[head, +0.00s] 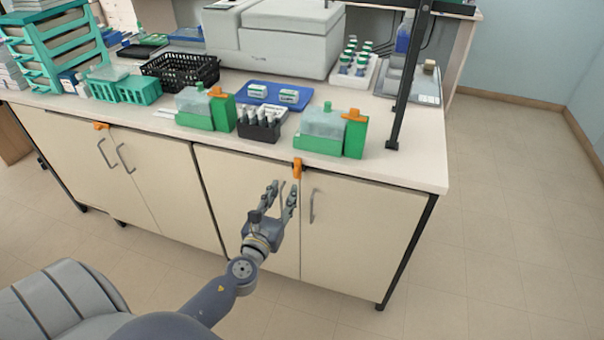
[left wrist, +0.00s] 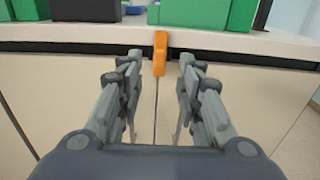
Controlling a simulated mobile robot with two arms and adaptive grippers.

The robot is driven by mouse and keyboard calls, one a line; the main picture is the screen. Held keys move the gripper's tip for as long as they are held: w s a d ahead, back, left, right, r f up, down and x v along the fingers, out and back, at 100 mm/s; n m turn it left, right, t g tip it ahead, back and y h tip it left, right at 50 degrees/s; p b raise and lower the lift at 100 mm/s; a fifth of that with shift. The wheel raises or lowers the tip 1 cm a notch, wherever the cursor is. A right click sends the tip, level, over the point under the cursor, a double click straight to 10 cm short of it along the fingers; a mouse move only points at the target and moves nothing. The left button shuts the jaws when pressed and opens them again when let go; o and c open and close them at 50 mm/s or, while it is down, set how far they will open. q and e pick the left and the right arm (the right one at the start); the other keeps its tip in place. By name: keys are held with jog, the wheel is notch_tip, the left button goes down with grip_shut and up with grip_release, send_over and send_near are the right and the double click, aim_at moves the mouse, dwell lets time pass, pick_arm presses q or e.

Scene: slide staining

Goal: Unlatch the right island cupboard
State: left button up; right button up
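The right island cupboard (head: 342,240) has two cream doors under the bench top. An orange latch (head: 297,168) hangs at the top of the seam between its doors; it also shows in the left wrist view (left wrist: 160,54), upright across the seam. My left gripper (head: 283,188) is in front of the doors, just below the latch in the picture. Its fingers are apart with nothing between them. In the left wrist view (left wrist: 158,62) the latch lies centred between the fingertips and beyond them, with no clear contact. My right gripper is not in view.
Green staining boxes (head: 335,132) and a dark vial rack (head: 262,128) stand near the bench's front edge above the latch. A metal door handle (head: 311,206) is right of the seam. Another orange latch (head: 100,126) is on the left cupboard. Open floor (head: 500,230) lies to the right.

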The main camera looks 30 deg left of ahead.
aim_at(295, 171)
pick_arm(q)
jog(key=x, duration=0.9)
jog(key=shift+w, duration=0.1)
jog(key=shift+c, duration=0.5)
grip_shut()
